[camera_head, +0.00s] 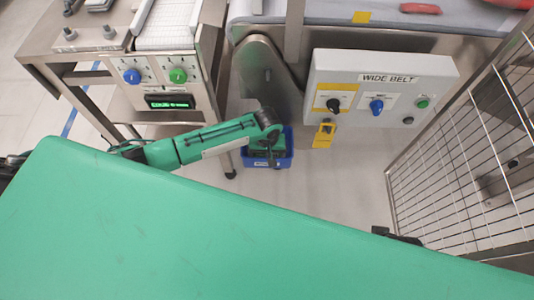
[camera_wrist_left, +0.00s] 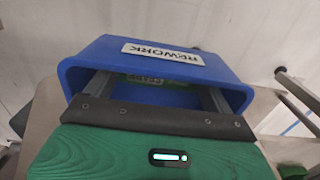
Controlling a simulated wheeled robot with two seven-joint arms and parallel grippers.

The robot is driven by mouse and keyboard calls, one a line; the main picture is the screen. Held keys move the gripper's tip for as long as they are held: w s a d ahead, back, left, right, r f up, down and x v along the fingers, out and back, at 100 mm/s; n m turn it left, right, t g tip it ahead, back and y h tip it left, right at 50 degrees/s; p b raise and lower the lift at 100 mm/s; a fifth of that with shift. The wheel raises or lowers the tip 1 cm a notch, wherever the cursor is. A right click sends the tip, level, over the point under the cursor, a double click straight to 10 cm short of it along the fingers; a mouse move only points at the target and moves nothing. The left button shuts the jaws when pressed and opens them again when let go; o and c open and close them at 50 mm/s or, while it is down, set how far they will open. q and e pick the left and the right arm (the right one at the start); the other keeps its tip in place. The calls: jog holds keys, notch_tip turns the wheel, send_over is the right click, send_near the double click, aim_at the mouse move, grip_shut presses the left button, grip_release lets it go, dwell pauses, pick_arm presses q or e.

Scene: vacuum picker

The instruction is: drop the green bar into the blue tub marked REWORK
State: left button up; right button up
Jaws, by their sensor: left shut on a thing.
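The blue tub (camera_head: 287,160) stands on the floor between the steel machines. In the left wrist view the blue tub (camera_wrist_left: 85,60) carries a white plate reading REWORK, upside down in the picture. My left gripper (camera_head: 267,161) is at the tub, pointing down over its opening. In the left wrist view my left gripper (camera_wrist_left: 158,88) reaches in past the rim, shut on the green bar (camera_wrist_left: 147,78). Only a small labelled part of the bar shows between the fingers, and the rest is hidden. A dark part at the lower right may be my right gripper (camera_head: 397,236), mostly hidden.
A steel machine with a blue and a green knob (camera_head: 178,75) stands left of the tub. The WIDE BELT control box (camera_head: 385,88) is at the right. A wire mesh fence (camera_head: 470,150) bounds the right side. Floor right of the tub is clear.

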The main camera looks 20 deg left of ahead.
pick_arm(q)
jog(key=shift+f, duration=0.25)
pick_arm(e)
jog(key=shift+f, duration=0.1)
pick_arm(q)
jog(key=shift+f, duration=0.35)
jog(key=o, duration=0.8)
pick_arm(e)
jog(key=shift+f, duration=0.25)
pick_arm(q)
jog(key=shift+r, duration=0.1)
